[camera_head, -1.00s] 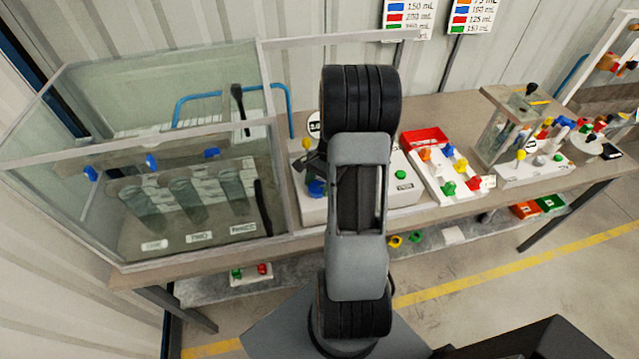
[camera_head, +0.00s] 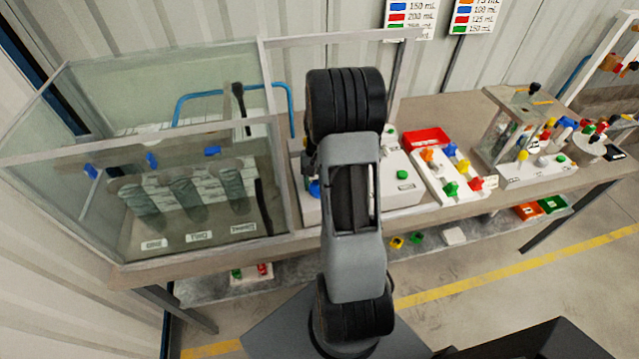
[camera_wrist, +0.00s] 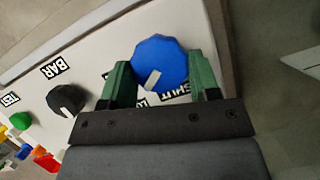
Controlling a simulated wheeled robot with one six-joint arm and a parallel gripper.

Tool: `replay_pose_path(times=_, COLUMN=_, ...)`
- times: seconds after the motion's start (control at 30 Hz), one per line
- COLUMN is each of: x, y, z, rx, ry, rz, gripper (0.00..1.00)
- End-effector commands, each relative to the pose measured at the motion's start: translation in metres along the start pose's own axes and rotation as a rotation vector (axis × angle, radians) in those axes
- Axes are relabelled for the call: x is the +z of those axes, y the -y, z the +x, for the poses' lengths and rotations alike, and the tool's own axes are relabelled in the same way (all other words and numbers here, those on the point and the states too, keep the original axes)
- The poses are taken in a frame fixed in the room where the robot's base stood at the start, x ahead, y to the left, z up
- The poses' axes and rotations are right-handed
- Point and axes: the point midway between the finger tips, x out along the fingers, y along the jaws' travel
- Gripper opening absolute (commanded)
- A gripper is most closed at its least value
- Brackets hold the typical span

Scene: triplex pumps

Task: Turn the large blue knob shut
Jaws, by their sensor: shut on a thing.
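The large blue knob (camera_wrist: 160,60) is on a white panel (camera_wrist: 110,40) in the wrist view. It is faceted and has a white pointer mark on its near side. My gripper (camera_wrist: 163,80) has its two green fingers on the left and right sides of the knob, shut on it. A "SHUT" label (camera_wrist: 178,92) is beside the knob at the lower right, partly covered by the right finger. In the head view the blue knob (camera_head: 314,189) shows only partly at the left of my arm, and my gripper is hidden there.
A black knob (camera_wrist: 67,99) and a "BAR" label (camera_wrist: 56,67) are on the same panel. A glass tank (camera_head: 150,190) stands close at the left. A red tray (camera_head: 426,138) and a board with coloured knobs (camera_head: 440,178) are to the right.

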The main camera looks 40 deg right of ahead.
Motion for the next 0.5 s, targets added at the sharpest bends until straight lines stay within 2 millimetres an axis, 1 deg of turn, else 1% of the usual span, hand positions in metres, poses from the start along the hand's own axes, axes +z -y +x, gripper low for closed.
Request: replay_pose_path(times=0.5, x=0.0009, y=0.0049, z=0.0002, rx=0.188, ry=-0.001, rz=-0.452, gripper=0.32)
